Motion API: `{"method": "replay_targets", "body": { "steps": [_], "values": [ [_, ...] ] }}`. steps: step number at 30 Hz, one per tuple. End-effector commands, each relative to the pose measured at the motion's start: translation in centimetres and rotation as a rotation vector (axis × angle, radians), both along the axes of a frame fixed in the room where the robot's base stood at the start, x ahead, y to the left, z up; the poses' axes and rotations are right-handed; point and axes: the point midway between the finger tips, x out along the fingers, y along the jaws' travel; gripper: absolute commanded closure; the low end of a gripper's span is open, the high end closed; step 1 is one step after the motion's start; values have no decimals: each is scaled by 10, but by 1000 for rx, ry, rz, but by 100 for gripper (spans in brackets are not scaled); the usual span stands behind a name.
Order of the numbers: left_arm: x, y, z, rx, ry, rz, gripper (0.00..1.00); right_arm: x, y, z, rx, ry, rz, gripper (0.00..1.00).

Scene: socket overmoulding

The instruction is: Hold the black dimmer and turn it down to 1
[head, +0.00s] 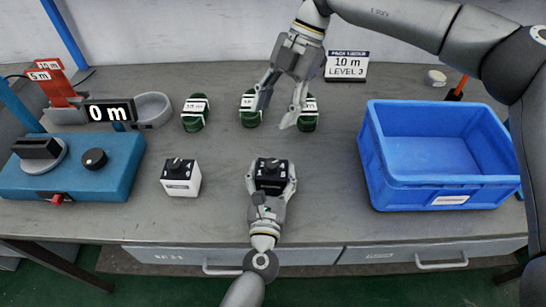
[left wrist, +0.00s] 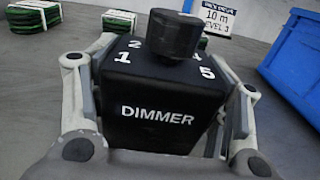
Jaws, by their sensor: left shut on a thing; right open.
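The black dimmer (head: 270,172) stands on the table at the front middle. My left gripper (head: 271,182) is shut on it, with a finger on each side of its body. In the left wrist view the dimmer (left wrist: 155,110) shows the word DIMMER, the digits 1, 2 and 5, and a round black knob (left wrist: 172,34) on top. I cannot tell which digit the knob points at. My right gripper (head: 280,112) is open and empty above the table behind the dimmer, fingers pointing down, apart from the knob.
Green coils (head: 195,114) lie behind. A blue crate (head: 440,185) is at right, a blue device (head: 115,170) reading 0 m at left. A sign (head: 346,66) reads 10 m, LEVEL 3.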

Motion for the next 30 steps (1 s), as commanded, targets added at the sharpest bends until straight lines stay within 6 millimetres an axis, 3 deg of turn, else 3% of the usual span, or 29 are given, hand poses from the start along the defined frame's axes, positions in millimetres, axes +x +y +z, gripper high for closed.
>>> {"method": "replay_targets", "body": {
  "steps": [3,8,21,30],
  "values": [
    [0,0,0,0,0,0,54,-2,-14,-7,-88,5,-10,49],
    [0,0,0,0,0,0,54,-5,-20,-15,-132,10,-15,49],
    [0,0,0,0,0,0,54,-29,-1,-88,-132,12,-14,49],
    [0,0,0,0,0,0,54,-38,7,-118,-129,9,-15,49]
  ]
}}
